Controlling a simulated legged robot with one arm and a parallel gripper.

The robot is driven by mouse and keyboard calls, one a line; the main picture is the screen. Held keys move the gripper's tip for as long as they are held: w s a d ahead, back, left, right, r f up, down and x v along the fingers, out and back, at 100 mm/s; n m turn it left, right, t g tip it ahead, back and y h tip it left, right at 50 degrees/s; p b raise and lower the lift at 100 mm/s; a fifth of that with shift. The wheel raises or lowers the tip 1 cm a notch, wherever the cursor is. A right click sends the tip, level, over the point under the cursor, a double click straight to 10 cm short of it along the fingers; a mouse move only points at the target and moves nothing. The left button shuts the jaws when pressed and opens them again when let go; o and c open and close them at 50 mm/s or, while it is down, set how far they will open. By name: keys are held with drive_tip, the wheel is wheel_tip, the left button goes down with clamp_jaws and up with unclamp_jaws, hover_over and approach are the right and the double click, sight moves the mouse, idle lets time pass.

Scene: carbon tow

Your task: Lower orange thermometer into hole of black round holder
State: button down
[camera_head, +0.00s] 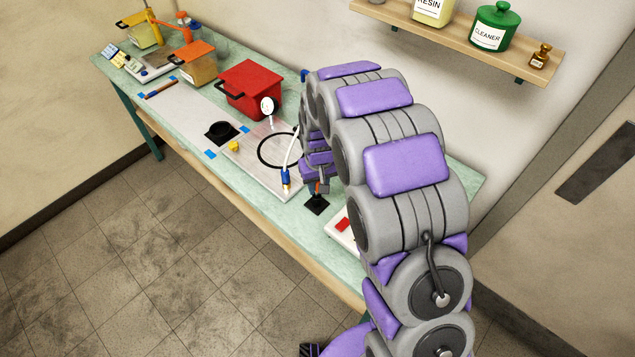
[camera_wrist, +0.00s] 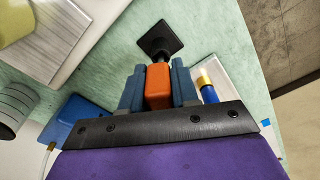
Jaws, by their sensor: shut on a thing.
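My gripper (camera_wrist: 157,72) is shut on the orange thermometer (camera_wrist: 158,88), with one blue-grey finger on each side of its handle. The black holder (camera_wrist: 172,38) has a square base and a round middle, and lies straight beyond the thermometer's end in the wrist view. In the head view the holder (camera_head: 317,205) stands on the green bench right below my gripper (camera_head: 316,186), and only a sliver of orange shows between them. The thermometer's tip and the hole are hidden, so I cannot tell whether the tip is inside.
A metal plate (camera_head: 245,152) with a black ring lies left of the holder, with a white hose and blue fitting (camera_head: 286,180) near it. A white tray (camera_head: 340,228) is close on the right. A red box (camera_head: 252,88) stands further back. The bench's front edge is near.

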drive_tip(key=shift+f, duration=0.4)
drive_tip(key=c, duration=0.8)
unclamp_jaws()
drive_tip(key=r, duration=0.5)
drive_tip(key=r+p, duration=0.1)
drive_tip(key=r, duration=0.5)
drive_tip(key=r+p, duration=0.1)
drive_tip(key=r, duration=0.5)
drive_tip(key=shift+s+r, duration=0.15)
drive_tip(key=shift+s, duration=0.2)
